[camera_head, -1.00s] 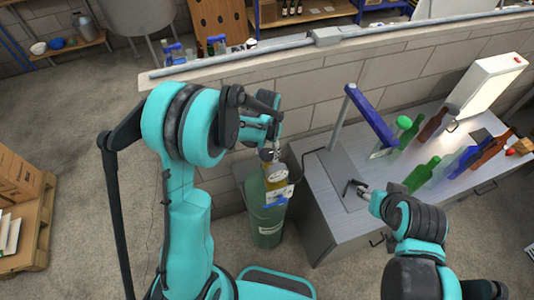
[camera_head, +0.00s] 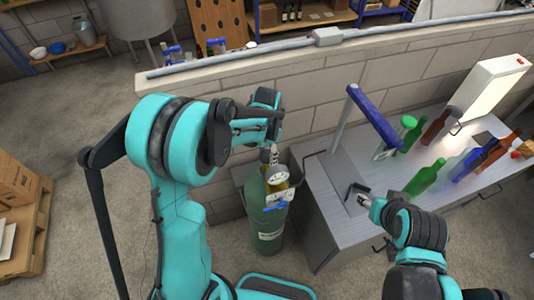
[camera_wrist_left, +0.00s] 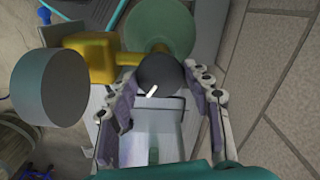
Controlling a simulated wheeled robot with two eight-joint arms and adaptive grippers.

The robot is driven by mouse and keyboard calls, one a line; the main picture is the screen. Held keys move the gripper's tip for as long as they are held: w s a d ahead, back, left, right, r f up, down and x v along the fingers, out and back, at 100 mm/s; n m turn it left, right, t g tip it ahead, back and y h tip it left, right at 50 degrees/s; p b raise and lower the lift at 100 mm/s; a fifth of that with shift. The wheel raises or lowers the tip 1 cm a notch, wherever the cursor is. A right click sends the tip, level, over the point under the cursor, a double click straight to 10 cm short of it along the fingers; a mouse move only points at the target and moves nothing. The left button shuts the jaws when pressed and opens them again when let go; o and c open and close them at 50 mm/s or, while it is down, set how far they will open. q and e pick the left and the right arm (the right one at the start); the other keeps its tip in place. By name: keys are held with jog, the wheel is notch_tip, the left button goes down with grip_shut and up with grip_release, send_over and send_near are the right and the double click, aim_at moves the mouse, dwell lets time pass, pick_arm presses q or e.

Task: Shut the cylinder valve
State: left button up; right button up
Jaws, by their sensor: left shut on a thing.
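The green gas cylinder (camera_head: 266,222) stands upright beside the workbench in the head view. Its yellow brass valve (camera_head: 278,177) is at the top, partly hidden by my gripper; it also shows in the left wrist view (camera_wrist_left: 92,58). A dark round valve knob (camera_wrist_left: 160,74) with a white mark sits between the fingers there. My left gripper (camera_head: 271,155) comes down onto the valve from above and is shut on the knob, one finger on each side. My right gripper (camera_head: 358,192) is over the bench top, away from the cylinder; its finger gap is unclear.
The workbench (camera_head: 325,222) stands right of the cylinder, with several bottles (camera_head: 424,177), a blue-topped stand (camera_head: 373,118) and a lit panel (camera_head: 485,95). A block wall (camera_head: 300,108) rises behind. A grey round part (camera_wrist_left: 50,86) sits beside the valve. Floor at left is clear up to a pallet (camera_head: 28,235).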

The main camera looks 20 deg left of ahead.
aim_at(267, 155)
pick_arm(q)
jog(key=o, duration=1.1)
jog(key=shift+w, duration=0.1)
jog(key=shift+o, duration=0.2)
jog(key=shift+r, duration=3.95)
